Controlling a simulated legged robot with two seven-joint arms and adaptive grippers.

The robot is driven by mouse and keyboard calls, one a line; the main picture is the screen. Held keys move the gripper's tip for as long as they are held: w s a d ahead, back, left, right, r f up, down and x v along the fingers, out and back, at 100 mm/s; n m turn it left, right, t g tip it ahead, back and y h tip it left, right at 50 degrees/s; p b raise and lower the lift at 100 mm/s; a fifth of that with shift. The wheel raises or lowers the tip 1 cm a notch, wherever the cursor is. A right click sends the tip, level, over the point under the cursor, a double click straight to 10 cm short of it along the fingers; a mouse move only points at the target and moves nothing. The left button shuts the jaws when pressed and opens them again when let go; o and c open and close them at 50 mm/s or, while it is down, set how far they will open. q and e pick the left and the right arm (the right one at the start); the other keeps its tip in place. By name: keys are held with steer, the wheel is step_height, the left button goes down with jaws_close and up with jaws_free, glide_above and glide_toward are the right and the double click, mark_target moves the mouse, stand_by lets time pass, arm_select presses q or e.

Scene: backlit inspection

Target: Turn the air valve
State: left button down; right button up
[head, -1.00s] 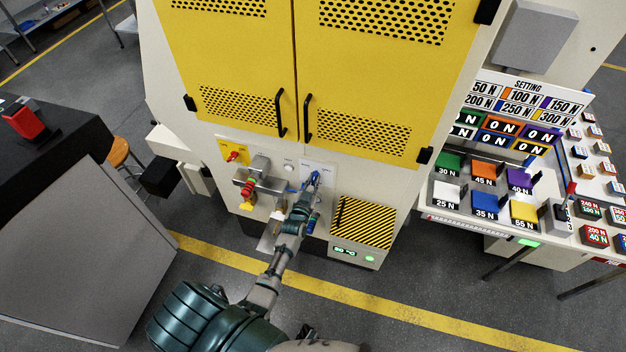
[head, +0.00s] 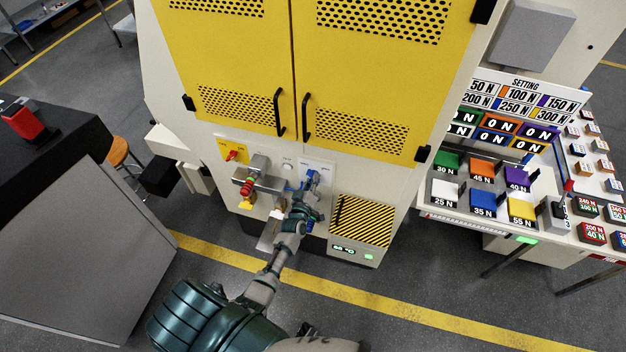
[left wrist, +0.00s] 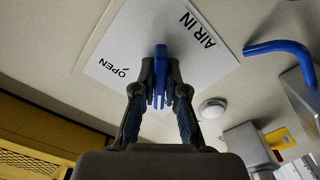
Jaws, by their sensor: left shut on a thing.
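The air valve's blue handle (left wrist: 161,54) stands out from a white plate (left wrist: 205,62) marked "AIR IN" and "OPEN" in the left wrist view. My left gripper (left wrist: 160,98) is shut on this handle, with a finger on either side; the fingers hide part of it. In the head view the left gripper (head: 309,190) is at the machine's lower front, and a bit of the blue handle (head: 311,175) shows above it. The valve body is hidden. My right gripper is not in view.
Left of the gripper are a metal block (head: 262,184), a red knob (head: 247,187) and a yellow switch panel (head: 233,150). A striped box (head: 361,222) with a green display stands close on the right. A bent blue bar (left wrist: 280,47) shows in the wrist view.

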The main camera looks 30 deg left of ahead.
arm_select(q)
steer(key=shift+f+n, duration=0.1)
steer(key=shift+n, duration=0.5)
steer(key=c, duration=1.2)
jaws_free()
steer(key=v, duration=1.2)
